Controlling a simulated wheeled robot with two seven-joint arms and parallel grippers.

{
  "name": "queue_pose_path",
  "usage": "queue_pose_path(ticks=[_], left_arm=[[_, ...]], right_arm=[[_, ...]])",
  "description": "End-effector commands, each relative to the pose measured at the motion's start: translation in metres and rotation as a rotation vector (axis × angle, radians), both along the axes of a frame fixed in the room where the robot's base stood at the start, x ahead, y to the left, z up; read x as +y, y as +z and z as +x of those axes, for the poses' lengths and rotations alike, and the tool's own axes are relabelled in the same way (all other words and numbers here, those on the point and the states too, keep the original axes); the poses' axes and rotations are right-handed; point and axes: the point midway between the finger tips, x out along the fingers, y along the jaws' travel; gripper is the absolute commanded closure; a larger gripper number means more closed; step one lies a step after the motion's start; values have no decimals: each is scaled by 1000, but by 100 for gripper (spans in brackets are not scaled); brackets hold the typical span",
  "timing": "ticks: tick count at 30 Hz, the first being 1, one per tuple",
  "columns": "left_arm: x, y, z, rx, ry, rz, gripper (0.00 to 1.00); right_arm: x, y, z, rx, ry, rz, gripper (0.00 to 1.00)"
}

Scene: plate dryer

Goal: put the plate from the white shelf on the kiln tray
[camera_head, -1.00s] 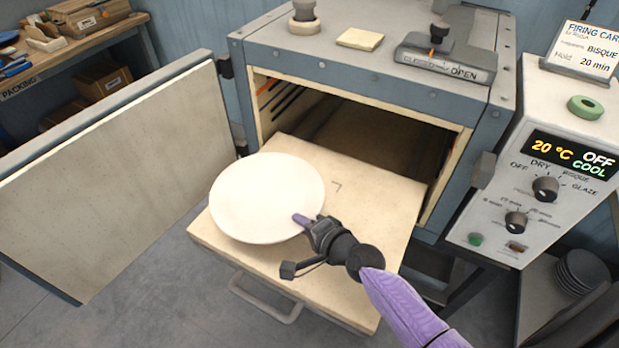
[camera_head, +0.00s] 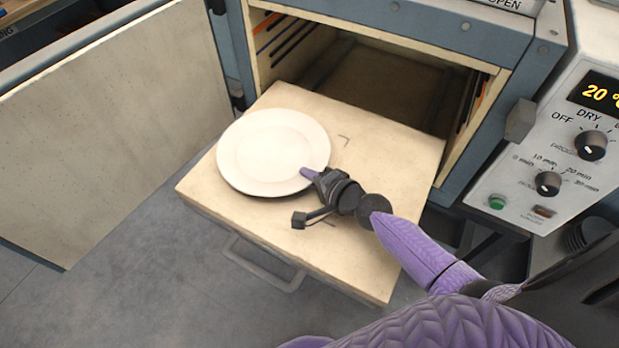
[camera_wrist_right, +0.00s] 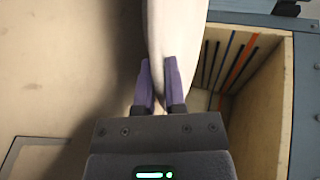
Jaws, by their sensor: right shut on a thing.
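The white plate (camera_head: 272,152) shows over the left part of the pulled-out kiln tray (camera_head: 340,255) in the head view. My right gripper (camera_head: 312,176) is shut on the plate's near right rim. In the right wrist view the plate (camera_wrist_right: 175,30) shows edge-on between the purple fingertips of my right gripper (camera_wrist_right: 158,85). I cannot tell whether the plate touches the tray. The tray's right half is bare apart from corner marks. My left gripper is not in view.
The open kiln chamber (camera_head: 385,85) is behind the tray. The open kiln door (camera_head: 110,130) stands at the left. The control panel (camera_head: 560,150) is at the right. A tray handle (camera_head: 262,265) sticks out in front, above the grey floor.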

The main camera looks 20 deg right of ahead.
Motion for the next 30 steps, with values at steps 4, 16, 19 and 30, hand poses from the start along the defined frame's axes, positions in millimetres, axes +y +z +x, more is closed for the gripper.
queue_pose_path(ticks=[4,16,19,30], left_arm=[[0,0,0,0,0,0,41],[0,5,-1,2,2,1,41],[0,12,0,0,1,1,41],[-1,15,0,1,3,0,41]], right_arm=[[0,0,0,0,0,0,72],[-4,6,-10,0,-1,-2,72],[-10,14,-27,1,1,-3,72],[-36,40,-99,1,0,-3,72]])
